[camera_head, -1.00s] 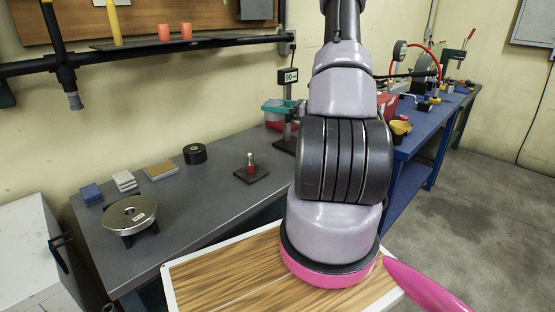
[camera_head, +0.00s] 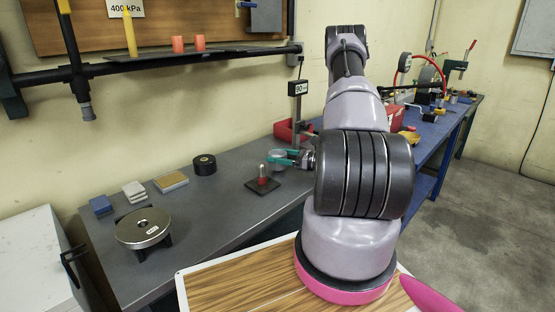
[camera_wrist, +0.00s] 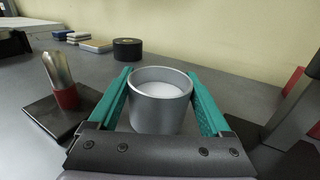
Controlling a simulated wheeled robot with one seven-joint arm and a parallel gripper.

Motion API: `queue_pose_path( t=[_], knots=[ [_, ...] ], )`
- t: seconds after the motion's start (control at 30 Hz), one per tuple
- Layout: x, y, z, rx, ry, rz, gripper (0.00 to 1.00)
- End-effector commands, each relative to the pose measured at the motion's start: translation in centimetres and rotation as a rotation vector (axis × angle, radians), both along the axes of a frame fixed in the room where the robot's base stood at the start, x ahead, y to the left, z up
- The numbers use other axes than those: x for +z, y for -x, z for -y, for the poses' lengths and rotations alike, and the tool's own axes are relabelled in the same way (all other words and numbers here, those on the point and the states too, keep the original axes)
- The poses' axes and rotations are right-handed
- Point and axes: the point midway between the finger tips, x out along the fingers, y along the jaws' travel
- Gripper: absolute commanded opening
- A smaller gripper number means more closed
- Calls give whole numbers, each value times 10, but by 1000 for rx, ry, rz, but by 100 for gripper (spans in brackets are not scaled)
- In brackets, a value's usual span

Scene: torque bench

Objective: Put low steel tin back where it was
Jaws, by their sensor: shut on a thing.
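The low steel tin (camera_wrist: 157,116) is a round, open-topped grey metal cup with a white inside. It is upright between the teal fingers of my gripper (camera_wrist: 159,78), which is shut on it. In the head view the tin (camera_head: 276,158) and my gripper (camera_head: 290,157) are over the grey bench (camera_head: 225,184), just behind the small post on a dark base. I cannot tell whether the tin's bottom touches the bench; its lower part is hidden by the gripper body.
The red-collared post (camera_wrist: 62,84) on its dark plate stands close left of my gripper. A black roll (camera_head: 204,164), a tan block (camera_head: 171,181) and a round steel disc (camera_head: 143,228) lie farther left. A gauge stand (camera_head: 298,100) and red bin (camera_head: 284,130) are behind.

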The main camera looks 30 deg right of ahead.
Motion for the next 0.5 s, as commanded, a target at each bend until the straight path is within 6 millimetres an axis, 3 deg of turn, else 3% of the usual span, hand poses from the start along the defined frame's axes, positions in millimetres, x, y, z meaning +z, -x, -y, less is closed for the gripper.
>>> queue_pose_path(
  t=[0.1,0.47,0.5],
  knots=[
    [-12,0,0,0,1,1,8],
    [-15,0,0,-1,0,1,8],
    [-15,0,0,0,0,1,94]
  ],
)
